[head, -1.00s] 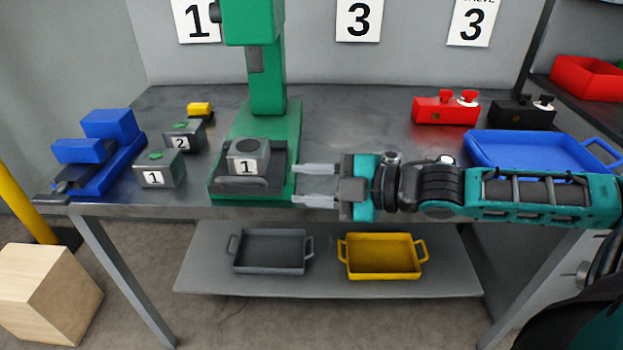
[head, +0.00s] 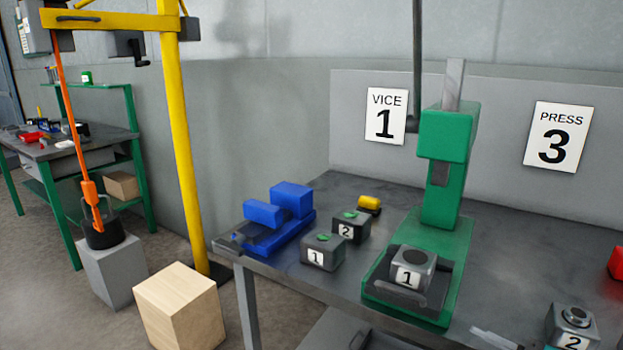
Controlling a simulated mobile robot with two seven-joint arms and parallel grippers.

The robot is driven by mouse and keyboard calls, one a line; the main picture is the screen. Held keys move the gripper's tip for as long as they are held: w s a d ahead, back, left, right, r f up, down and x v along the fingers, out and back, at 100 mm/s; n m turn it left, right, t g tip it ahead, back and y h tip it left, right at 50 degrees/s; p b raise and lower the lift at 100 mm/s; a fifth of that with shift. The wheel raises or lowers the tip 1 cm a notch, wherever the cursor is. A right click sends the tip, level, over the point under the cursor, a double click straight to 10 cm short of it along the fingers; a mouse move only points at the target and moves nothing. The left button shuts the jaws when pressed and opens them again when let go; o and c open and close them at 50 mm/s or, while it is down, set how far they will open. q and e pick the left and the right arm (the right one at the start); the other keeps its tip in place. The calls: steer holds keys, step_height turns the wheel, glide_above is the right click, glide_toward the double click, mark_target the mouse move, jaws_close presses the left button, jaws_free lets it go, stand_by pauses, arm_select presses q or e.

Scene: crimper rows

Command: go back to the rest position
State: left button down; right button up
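Only a pale finger of what looks like my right gripper (head: 496,339) shows, at the bottom edge of the head view. It is in front of the green press (head: 445,200) and left of a dark block marked 2 (head: 572,328). The rest of that gripper and its arm are out of the picture, so its opening is hidden. My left gripper is not in view. A grey block marked 1 (head: 411,270) with a round top sits on the press base.
A blue vice (head: 275,222) and two grey blocks with green tops, 1 (head: 322,251) and 2 (head: 351,226), stand on the table's left. A yellow hoist post (head: 185,150) and wooden block (head: 180,305) stand beside it. Floor between the hoist and the far green-legged bench (head: 65,150) is partly clear.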

steer(key=s+a+f+m+h, duration=0.1)
steer(key=s+a+f+m, duration=0.2)
steer(key=f, duration=0.4)
steer(key=s+a+f+m+g+h, duration=0.1)
steer(key=s+a+f+m+h, duration=0.1)
steer(key=f+m, duration=0.3)
steer(key=s+a+f+m+g+h, duration=0.1)
steer(key=s+a+f+m+h, duration=0.1)
steer(key=f, duration=0.7)
steer(key=s+a+m, duration=0.1)
steer(key=s+m, duration=0.1)
steer(key=s, duration=0.1)
steer(key=shift+a+f+m, duration=0.3)
steer(key=shift+f+m, duration=0.05)
steer(key=shift+m, duration=0.05)
